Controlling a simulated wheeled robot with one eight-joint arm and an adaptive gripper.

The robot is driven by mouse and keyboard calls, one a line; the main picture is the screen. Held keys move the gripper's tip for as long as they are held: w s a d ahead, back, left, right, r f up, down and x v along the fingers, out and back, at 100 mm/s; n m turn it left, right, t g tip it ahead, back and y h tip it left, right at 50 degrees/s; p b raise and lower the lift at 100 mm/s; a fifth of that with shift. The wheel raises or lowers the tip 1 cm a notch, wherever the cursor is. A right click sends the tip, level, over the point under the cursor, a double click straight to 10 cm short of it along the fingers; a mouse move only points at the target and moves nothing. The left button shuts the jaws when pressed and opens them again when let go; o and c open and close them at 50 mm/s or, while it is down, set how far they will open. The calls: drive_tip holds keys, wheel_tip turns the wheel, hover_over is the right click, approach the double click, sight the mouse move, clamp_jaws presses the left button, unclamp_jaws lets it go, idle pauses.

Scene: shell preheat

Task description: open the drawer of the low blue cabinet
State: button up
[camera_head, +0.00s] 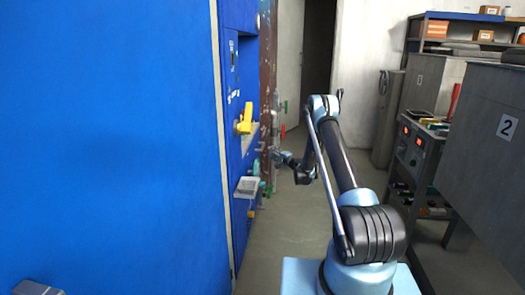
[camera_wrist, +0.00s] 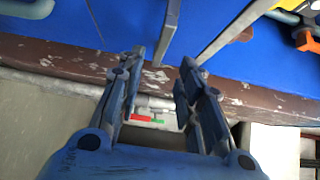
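My gripper (camera_wrist: 158,92) is open in the wrist view, its two dark fingers apart with nothing held between them. Beyond the fingertips is a blue panel (camera_wrist: 125,25) with a worn brown edge (camera_wrist: 60,58) below it. A grey bar (camera_wrist: 169,32) stands out from the blue panel, just past the fingertips and apart from them. In the head view my gripper (camera_head: 279,156) is small, beside the blue front (camera_head: 236,150) at left. I cannot tell which part is the low cabinet's drawer; no open drawer shows.
A large blue panel (camera_head: 110,140) fills the left of the head view. A yellow handle (camera_head: 245,120) and a grey ledge (camera_head: 247,186) stick out from the blue front. Grey cabinets (camera_head: 485,150) stand at right. The floor (camera_head: 268,245) between is clear.

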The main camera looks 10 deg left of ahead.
sight(263, 146)
drive_tip(key=x, duration=1.1)
clamp_jaws()
drive_tip(key=shift+a, duration=0.15)
